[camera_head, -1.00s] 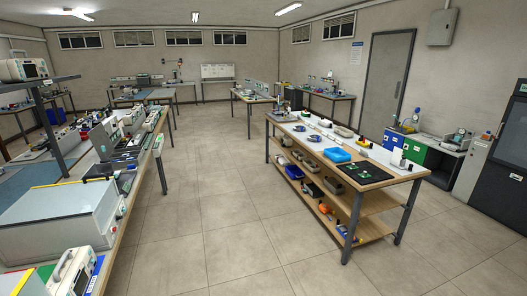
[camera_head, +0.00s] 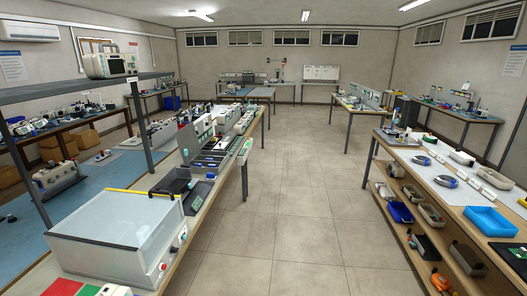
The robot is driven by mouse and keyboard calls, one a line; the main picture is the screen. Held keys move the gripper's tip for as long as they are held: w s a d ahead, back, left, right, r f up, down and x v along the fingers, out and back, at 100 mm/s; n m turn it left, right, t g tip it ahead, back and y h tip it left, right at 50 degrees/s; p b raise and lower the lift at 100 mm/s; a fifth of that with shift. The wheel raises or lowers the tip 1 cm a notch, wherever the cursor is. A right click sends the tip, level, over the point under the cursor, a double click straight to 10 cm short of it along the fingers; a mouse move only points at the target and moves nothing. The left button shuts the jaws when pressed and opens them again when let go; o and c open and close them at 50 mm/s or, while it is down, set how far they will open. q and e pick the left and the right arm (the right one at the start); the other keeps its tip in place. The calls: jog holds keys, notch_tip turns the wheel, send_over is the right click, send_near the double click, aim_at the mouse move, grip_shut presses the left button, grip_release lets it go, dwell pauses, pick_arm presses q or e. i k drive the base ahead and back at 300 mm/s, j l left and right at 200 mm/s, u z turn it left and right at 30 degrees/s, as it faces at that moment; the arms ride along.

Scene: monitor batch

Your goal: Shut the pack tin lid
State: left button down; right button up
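I cannot pick out the pack tin or its lid for certain in the head view; things on the benches are too small to tell. Neither of my grippers is in view.
A long bench on the left carries a clear-topped box (camera_head: 118,232) at its near end and several devices. A wooden bench (camera_head: 476,212) on the right holds a blue tray (camera_head: 490,221), with bins on its shelf. The tiled floor (camera_head: 302,200) between them is clear.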

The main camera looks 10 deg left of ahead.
aim_at(186, 137)
jog(key=i+l, duration=0.1)
jog(key=i, duration=2.7)
jog(key=i+u, duration=0.45)
jog(key=i+l+u, duration=0.3)
jog(key=i+u, duration=0.15)
jog(key=i+l+u, duration=0.4)
jog(key=i, duration=0.2)
jog(key=i+l+u, duration=0.45)
jog(key=l, duration=0.15)
jog(key=k+j, duration=0.05)
jog(key=k, duration=0.05)
